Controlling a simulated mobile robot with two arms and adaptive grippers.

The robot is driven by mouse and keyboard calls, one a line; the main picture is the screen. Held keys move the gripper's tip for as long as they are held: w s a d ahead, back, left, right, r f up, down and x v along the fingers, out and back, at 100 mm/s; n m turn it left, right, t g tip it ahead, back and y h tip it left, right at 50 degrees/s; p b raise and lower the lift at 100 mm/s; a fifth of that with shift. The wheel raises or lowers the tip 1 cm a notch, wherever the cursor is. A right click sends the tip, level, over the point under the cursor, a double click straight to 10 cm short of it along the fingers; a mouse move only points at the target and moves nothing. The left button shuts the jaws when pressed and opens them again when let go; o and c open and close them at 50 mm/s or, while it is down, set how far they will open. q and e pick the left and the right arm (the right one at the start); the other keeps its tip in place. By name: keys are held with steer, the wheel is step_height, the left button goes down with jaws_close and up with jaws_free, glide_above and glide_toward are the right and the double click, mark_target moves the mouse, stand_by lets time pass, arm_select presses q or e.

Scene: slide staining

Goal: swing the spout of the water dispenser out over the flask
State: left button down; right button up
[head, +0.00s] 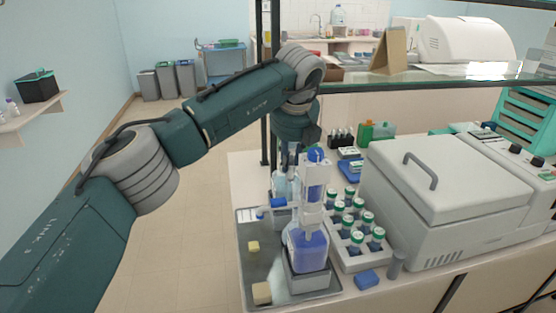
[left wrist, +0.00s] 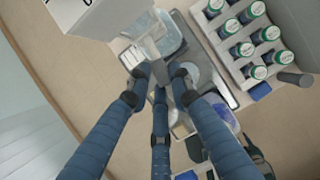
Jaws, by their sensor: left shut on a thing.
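My left gripper (head: 292,158) reaches down from above at the back of the tray, at a clear dispenser (head: 281,186) that is mostly hidden behind a nearer one. In the left wrist view the gripper (left wrist: 158,80) has its fingers closed together on a small pale part, seemingly the spout; the fingers hide most of it. The nearer dispenser (head: 307,248) holds blue liquid and has a white column and a blue-tipped nozzle (head: 272,206) pointing left. I cannot pick out the flask with certainty. My right gripper is not in view.
A grey tray (head: 300,299) carries the dispensers and two yellowish blocks (head: 253,246). To the right stand a rack of green-capped bottles (head: 352,215), a blue block (head: 367,280), a grey cylinder (head: 396,265) and a large white lidded machine (head: 425,190). A glass shelf (head: 450,80) spans above. Floor is clear at left.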

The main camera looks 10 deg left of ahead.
arm_select(q)
steer(key=shift+d+n, duration=0.55)
steer(key=shift+n, duration=0.05)
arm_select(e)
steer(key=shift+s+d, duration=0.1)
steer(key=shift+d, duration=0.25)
arm_select(q)
steer(key=shift+y, duration=0.3)
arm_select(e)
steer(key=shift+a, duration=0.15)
arm_select(q)
steer(key=c, duration=1.6)
jaws_free()
steer(key=shift+c, duration=0.2)
steer(key=shift+o, duration=0.8)
steer(key=shift+w+d, duration=0.1)
steer(key=shift+r, duration=0.3)
steer(key=v, duration=1.1)
steer(key=shift+r, duration=0.15)
